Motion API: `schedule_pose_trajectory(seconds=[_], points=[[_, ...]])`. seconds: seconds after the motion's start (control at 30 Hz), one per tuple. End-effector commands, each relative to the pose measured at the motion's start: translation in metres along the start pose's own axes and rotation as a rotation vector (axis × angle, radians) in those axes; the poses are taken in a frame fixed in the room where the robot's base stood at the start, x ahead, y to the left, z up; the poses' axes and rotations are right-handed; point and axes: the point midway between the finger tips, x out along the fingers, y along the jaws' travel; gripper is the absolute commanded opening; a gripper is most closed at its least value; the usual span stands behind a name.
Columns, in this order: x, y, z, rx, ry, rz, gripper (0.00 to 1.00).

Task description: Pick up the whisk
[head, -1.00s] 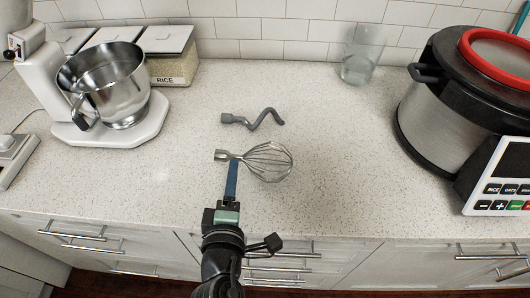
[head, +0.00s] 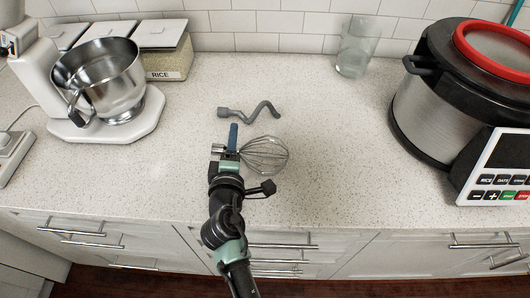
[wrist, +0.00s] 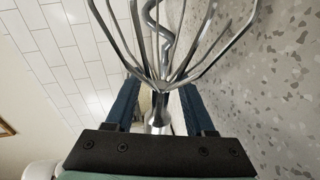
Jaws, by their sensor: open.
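The whisk (head: 265,154) is a metal wire balloon whisk head with a short shank, lying on the speckled counter in the head view. Its wires point right and its shank points left. My gripper (head: 233,136) reaches over the shank from the front. In the wrist view, the two blue fingers of my gripper (wrist: 157,108) are open, with the whisk's shank (wrist: 158,118) between them and a gap on each side. The whisk's wires (wrist: 160,40) fan out across the top of that view. The left end of the shank is partly hidden by my gripper in the head view.
A grey dough hook (head: 250,112) lies just behind the whisk. A white stand mixer with a steel bowl (head: 100,80) and a rice container (head: 166,62) stand at left. A glass (head: 356,50) stands at the back, a large cooker (head: 440,100) at right. Counter between them is clear.

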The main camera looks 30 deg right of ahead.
Motion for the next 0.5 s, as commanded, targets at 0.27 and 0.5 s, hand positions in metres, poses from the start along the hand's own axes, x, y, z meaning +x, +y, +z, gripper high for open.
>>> schedule_pose_trajectory(seconds=[0.27,0.5], points=[[-0.0004,0.0002,-0.0003,0.000,0.001,0.000,0.31],[-0.0005,0.0002,-0.0003,0.000,0.001,0.001,0.00]])
